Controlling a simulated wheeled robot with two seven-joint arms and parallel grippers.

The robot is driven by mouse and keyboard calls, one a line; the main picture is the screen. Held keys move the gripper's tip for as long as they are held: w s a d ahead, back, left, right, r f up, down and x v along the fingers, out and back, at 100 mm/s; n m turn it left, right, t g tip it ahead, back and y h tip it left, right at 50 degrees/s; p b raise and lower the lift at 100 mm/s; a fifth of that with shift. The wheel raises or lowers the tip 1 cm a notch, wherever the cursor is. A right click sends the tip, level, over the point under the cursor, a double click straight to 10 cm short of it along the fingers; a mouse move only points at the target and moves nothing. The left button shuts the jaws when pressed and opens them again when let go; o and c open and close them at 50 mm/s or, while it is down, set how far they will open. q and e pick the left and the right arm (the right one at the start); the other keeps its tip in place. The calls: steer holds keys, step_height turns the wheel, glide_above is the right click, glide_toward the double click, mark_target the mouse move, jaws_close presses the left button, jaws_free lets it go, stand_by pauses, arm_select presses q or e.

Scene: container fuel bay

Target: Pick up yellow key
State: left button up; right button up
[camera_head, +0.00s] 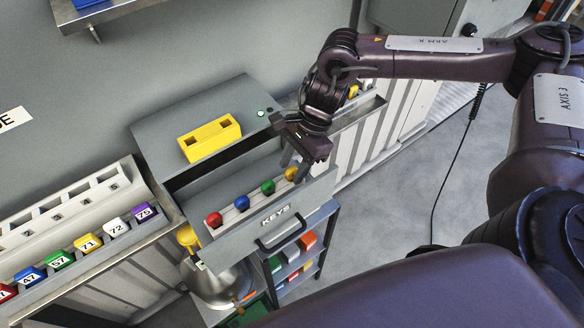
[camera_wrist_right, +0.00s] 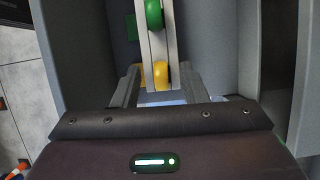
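The yellow key (camera_head: 291,174) has a round head and sits at the right end of a row in the open drawer labelled KEYS (camera_head: 318,197). Green (camera_head: 268,187), blue (camera_head: 242,202) and red (camera_head: 214,219) keys stand to its left. My right gripper (camera_head: 295,163) points down into the drawer, right at the yellow key. In the right wrist view, the yellow key (camera_wrist_right: 162,76) shows between the two spread fingers (camera_wrist_right: 160,92), partly hidden by a pale rail. A green key (camera_wrist_right: 154,14) is beyond it. My left gripper is out of view.
A yellow block with two square holes (camera_head: 210,138) lies on the cabinet top behind the drawer. A rack of numbered coloured tags (camera_head: 75,225) stands at left. A shelf with coloured boxes (camera_head: 300,250) is below the drawer. The floor at right is mostly clear, with a cable.

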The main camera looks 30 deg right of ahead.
steer(key=shift+w+a+f, duration=0.1)
steer(key=shift+a+f, duration=0.1)
steer(key=shift+f, duration=0.4)
steer(key=shift+c, duration=1.1)
jaws_close()
steer(key=shift+r, duration=0.15)
step_height(320, 180, up, 10)
steer(key=b, duration=0.4)
step_height(320, 180, up, 15)
steer(key=p, duration=0.9)
glide_above(291, 168)
steer(key=shift+r+p, duration=0.6)
steer(key=shift+r, duration=0.05)
